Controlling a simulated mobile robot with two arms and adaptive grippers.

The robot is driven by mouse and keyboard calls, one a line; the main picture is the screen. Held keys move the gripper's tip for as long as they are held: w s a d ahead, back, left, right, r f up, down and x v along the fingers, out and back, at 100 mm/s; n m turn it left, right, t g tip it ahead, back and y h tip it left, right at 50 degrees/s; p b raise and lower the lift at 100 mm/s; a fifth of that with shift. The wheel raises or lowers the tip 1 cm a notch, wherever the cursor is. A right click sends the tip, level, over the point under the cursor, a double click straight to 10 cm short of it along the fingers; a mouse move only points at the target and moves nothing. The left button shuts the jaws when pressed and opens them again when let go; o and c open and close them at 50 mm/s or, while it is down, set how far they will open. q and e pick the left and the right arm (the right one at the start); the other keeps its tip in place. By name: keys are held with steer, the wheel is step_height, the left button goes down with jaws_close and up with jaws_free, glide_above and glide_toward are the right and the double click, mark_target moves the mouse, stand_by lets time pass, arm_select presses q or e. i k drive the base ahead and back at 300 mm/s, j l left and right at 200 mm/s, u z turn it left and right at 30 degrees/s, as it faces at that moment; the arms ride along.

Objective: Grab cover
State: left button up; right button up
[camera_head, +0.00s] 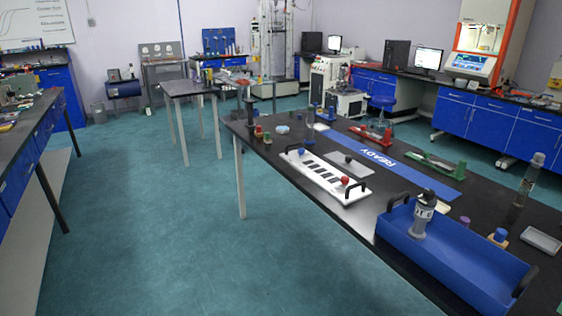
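Neither of my grippers shows in the head view. No thing in view can be told for sure as the cover. A blue open tray (468,271) with black end handles sits at the table's near right.
A blue "READY" strip (440,190) runs along the table. Red (372,135) and green (436,165) fixtures, a clear cylinder (527,182) and a grey dish (541,240) are on the table too. A smaller table (188,87) stands behind.

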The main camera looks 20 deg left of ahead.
mark_target(346, 163)
steer(key=u, duration=0.3)
steer(key=z, duration=0.4)
steer(key=i+j+z, duration=0.45)
steer(key=j, duration=0.2)
steer(key=i+j+z, duration=0.1)
steer(key=j+z, duration=0.15)
steer(key=i+j+z, duration=0.25)
steer(key=j, duration=0.25)
steer(key=k+l, duration=0.05)
steer(key=k, duration=0.05)
